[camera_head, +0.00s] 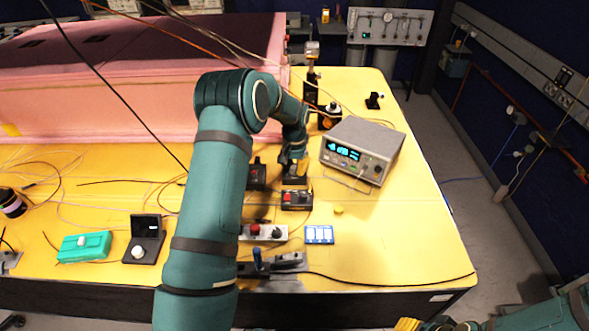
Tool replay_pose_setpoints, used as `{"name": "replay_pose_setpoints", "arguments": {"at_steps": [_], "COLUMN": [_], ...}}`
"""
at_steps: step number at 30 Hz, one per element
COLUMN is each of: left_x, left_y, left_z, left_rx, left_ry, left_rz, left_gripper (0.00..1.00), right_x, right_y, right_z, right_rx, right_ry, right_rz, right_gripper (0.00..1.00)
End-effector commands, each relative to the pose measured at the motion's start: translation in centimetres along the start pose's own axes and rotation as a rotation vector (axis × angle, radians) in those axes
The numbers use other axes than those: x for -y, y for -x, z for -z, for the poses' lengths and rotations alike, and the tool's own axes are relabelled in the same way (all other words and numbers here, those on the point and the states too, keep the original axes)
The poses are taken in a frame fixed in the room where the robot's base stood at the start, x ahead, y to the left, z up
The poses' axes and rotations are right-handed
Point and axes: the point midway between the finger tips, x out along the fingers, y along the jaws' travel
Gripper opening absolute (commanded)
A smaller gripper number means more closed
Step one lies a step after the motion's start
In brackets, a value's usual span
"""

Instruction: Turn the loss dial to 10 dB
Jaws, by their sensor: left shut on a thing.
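My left arm comes in from the lower left and bends down over the yellow table. My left gripper (294,167) points down at a small black unit (294,180) near the table's middle. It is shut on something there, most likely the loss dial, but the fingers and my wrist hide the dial. I cannot read any dB marking or the dial's angle. My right gripper (418,325) is only partly visible at the bottom edge, well away from the unit, and its opening cannot be made out.
A grey bench instrument (363,150) with a lit display stands right of the gripper. A black box with a red button (297,199) sits just in front, and another black block (257,174) to the left. A pink foam enclosure (110,105) fills the back left. The table's right front is mostly clear.

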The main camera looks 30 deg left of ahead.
Motion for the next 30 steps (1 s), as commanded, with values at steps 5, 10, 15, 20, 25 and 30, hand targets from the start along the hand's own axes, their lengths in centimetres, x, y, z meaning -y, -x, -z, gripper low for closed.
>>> {"name": "replay_pose_setpoints", "arguments": {"at_steps": [5, 10, 15, 20, 25, 30], "left_x": [-0.03, -0.01, -0.01, -0.02, -0.02, -0.01], "left_y": [-0.21, -0.18, -0.15, -0.14, -0.13, -0.14], "left_z": [-0.15, -0.15, -0.15, -0.14, -0.14, -0.15], "left_rx": [0.006, 0.005, 0.005, 0.005, 0.005, 0.006], "left_ry": [-0.132, -0.227, -0.288, -0.317, -0.325, -0.325], "left_rz": [-0.002, -0.002, -0.002, -0.002, -0.002, -0.002], "left_gripper": [0.0, 0.0, 0.0, 0.0, 0.0, 0.0], "right_x": [-0.16, -0.23, -0.26, -0.28, -0.28, -0.28], "right_y": [-0.48, -0.69, -0.81, -0.86, -0.87, -0.86], "right_z": [-0.06, -0.09, -0.1, -0.11, -0.11, -0.11], "right_rx": [0.0, 0.0, 0.0, 0.0, 0.0, 0.0], "right_ry": [0.0, 0.0, 0.0, 0.0, 0.0, 0.0], "right_rz": [-0.001, -0.001, -0.002, -0.002, -0.002, -0.002], "right_gripper": [0.47, 0.47, 0.47, 0.47, 0.47, 0.47]}}
